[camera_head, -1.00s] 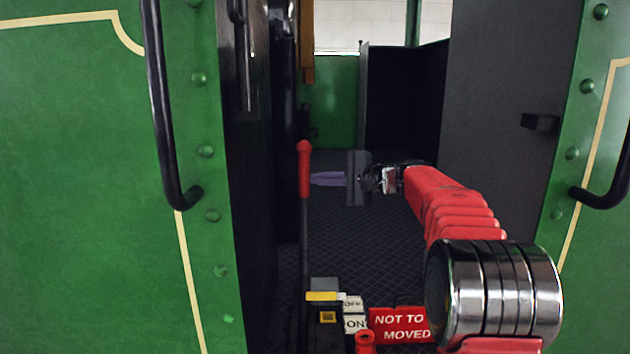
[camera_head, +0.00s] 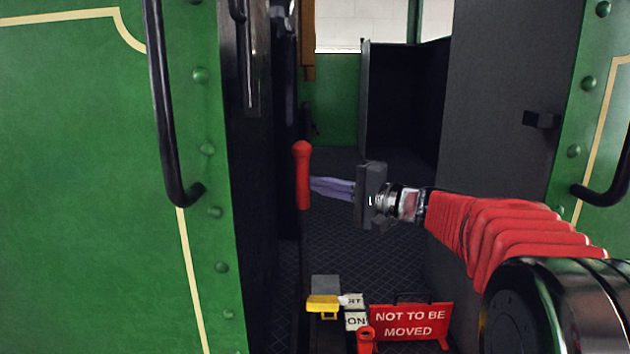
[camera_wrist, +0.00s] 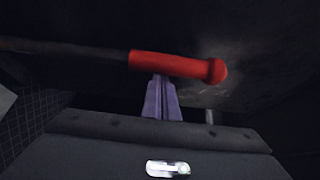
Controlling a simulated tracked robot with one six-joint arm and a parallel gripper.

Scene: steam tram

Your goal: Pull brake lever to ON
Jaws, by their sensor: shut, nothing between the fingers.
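The brake lever's red handle (camera_head: 302,178) stands upright on a dark shaft in the cab doorway. In the wrist view the same red handle (camera_wrist: 165,64) lies across the upper middle, with its rounded knob at the right end. My gripper (camera_head: 312,184) is shut and empty. Its purple fingers point left and their tips are at the handle's right side; in the wrist view the tips (camera_wrist: 160,77) meet the handle's lower edge, beside it and not around it. Whether they touch cannot be told for certain. A white ON label (camera_head: 356,321) is on the floor unit near the lever's foot, below another partly covered label (camera_head: 352,300).
A grey and yellow block (camera_head: 323,303) sits beside the labels. A red sign "NOT TO BE MOVED" (camera_head: 410,322) stands right of them, with a smaller red handle (camera_head: 366,338) in front. Green door walls with black handrails (camera_head: 165,110) frame the opening. The patterned floor is clear behind.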

